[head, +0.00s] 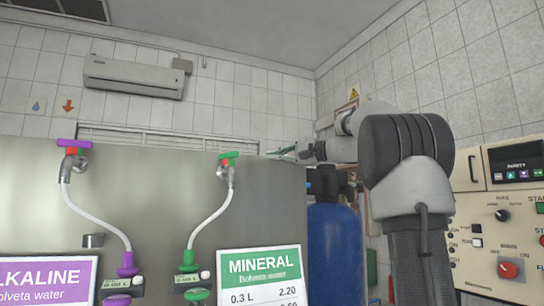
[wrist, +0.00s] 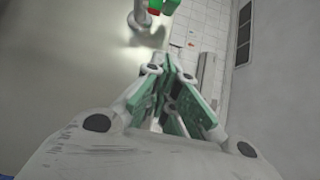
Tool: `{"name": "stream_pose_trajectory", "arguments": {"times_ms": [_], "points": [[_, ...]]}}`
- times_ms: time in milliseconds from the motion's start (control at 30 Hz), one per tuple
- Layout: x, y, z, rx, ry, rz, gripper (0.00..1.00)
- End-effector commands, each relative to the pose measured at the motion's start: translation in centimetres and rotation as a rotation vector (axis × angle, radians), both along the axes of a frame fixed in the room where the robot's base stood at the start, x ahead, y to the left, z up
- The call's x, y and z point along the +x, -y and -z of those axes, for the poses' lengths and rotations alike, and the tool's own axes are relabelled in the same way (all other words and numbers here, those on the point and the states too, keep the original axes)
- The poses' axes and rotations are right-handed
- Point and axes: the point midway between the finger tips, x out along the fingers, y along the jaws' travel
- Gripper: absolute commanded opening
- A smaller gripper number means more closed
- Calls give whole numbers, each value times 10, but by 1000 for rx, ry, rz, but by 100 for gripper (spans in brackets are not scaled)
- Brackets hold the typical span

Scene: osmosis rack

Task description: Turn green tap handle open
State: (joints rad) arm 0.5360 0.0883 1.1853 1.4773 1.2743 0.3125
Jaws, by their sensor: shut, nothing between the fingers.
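The green tap handle (head: 229,155) is a short flat bar on top of a chrome tap with a red part below it. It lies roughly level across the tap, high on the steel panel. In the wrist view the green handle (wrist: 163,5) is at the top edge, partly cut off, beyond my fingertips. My gripper (head: 283,152) is in front of the panel's upper right corner, to the right of the handle and apart from it. In the wrist view my gripper (wrist: 172,62) has its green-padded fingers together with nothing between them.
A purple tap handle (head: 74,143) is further left on the same steel panel (head: 140,185). A white hose (head: 208,220) hangs from the green tap. A blue tank (head: 333,255) stands right of the panel, and a control cabinet (head: 500,215) is at far right.

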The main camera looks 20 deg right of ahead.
Motion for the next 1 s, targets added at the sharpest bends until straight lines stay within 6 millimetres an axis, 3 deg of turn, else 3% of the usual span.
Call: {"name": "stream_pose_trajectory", "arguments": {"times_ms": [333,600,1000], "points": [[56,-50,0,-1,1,-4,0],[40,-80,0,-1,1,-1,0],[37,-85,0,-1,1,1,0]]}}
